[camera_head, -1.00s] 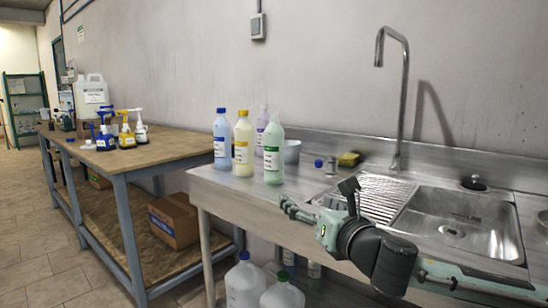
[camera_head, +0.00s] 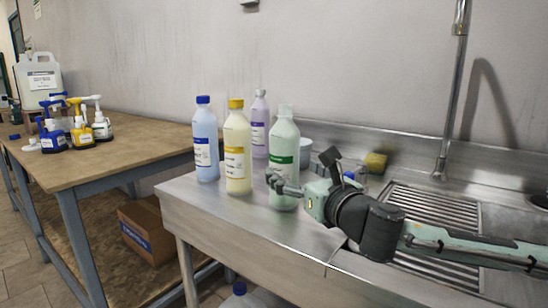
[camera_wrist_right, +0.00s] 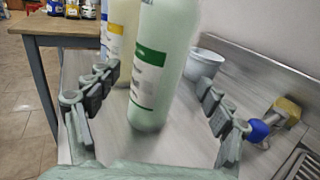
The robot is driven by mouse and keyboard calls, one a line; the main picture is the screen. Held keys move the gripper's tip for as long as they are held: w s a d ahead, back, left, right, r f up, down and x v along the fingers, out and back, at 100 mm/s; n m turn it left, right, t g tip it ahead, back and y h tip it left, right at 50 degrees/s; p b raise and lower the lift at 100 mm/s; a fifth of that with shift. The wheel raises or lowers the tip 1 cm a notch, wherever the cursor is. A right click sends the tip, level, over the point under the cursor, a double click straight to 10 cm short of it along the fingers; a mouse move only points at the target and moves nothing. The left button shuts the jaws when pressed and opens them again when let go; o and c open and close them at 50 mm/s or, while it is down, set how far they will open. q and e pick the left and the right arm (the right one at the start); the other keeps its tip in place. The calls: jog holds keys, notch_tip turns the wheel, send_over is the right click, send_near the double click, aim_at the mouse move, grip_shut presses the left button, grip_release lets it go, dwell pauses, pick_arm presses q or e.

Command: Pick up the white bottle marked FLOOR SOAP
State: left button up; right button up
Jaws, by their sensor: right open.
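A whitish, pale green bottle with a green-banded label (camera_head: 284,165) stands upright at the left end of the steel sink counter. Its label words are too small to read, so I cannot confirm FLOOR SOAP. My right gripper (camera_head: 284,186) is at this bottle's lower part. In the right wrist view my right gripper (camera_wrist_right: 158,78) is open, with the pale green bottle (camera_wrist_right: 155,65) standing between and beyond its spread fingers. A cream bottle with a yellow cap (camera_head: 237,148), a blue bottle (camera_head: 206,145) and a lilac bottle (camera_head: 260,125) stand close by. My left gripper is out of view.
A small white bowl (camera_wrist_right: 205,63) is right of the bottle. A yellow sponge (camera_head: 376,163) and a blue-capped item (camera_wrist_right: 258,130) lie farther right, near the drainboard (camera_head: 435,210).

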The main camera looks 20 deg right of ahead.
aim_at(277, 160)
jog(key=shift+w, duration=0.4)
jog(key=shift+w+r, duration=0.1)
jog(key=shift+w, duration=0.2)
jog(key=shift+w+a, duration=0.15)
jog(key=shift+w, duration=0.25)
jog(key=w, duration=0.2)
jog(key=w+a, duration=0.1)
jog(key=w, duration=0.2)
jog(key=shift+p, duration=0.3)
jog(key=shift+w, duration=0.25)
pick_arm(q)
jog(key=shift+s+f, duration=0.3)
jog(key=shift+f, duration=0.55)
pick_arm(e)
jog(key=c, duration=1.4)
jog(key=shift+c, duration=0.2)
